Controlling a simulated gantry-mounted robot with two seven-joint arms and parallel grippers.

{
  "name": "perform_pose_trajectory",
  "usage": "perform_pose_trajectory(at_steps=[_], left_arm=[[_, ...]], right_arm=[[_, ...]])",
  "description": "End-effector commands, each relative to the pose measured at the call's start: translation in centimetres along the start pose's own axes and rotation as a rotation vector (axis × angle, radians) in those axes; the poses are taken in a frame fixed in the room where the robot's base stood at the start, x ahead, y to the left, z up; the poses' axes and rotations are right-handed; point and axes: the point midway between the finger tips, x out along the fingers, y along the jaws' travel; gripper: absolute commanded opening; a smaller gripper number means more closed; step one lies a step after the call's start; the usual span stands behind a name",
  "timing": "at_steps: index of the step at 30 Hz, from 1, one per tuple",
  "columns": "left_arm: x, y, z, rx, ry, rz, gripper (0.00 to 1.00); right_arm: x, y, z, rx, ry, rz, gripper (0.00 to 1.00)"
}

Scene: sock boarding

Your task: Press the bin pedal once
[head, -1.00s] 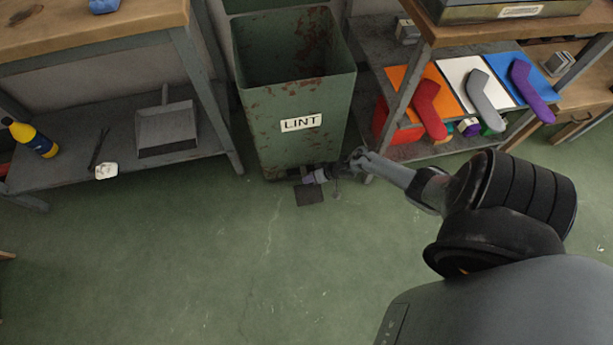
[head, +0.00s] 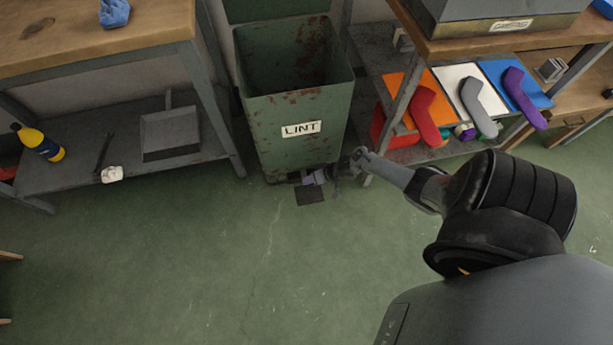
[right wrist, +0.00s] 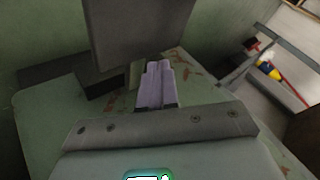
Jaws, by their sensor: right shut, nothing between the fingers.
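The green, rust-stained bin (head: 302,140) with a LINT label stands between two benches. Its top is open and its lid (head: 275,8) is raised at the back. The dark flat pedal (head: 311,196) is low at the bin's front. My right gripper (head: 312,179) is down at the bin's foot, shut and empty, just above or at the pedal's rear edge. In the right wrist view its pale lavender fingers (right wrist: 157,72) are together, beside a dark plate (right wrist: 138,32) that looks like the pedal. I cannot tell whether they touch it. My left gripper is not in view.
A left bench shelf holds a yellow-and-blue bottle (head: 40,143) and a grey dustpan (head: 170,135). The right bench leg (head: 400,100) is close to my right forearm. Red, grey and purple socks (head: 474,108) lie on coloured panels there. The green floor in front is clear.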

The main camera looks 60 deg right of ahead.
Motion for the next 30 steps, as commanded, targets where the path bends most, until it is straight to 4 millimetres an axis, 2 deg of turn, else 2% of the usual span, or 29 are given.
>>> perform_pose_trajectory(at_steps=[3,17,30], left_arm=[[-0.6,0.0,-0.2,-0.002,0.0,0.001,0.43],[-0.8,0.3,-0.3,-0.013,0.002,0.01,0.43],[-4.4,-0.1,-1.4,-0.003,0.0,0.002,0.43]], right_arm=[[-0.4,-0.3,-0.3,-0.001,0.002,-0.001,0.0],[-0.6,-0.5,-0.6,-0.001,0.004,-0.001,0.0],[-3.3,-2.5,-2.5,-0.002,0.005,-0.001,0.0]])
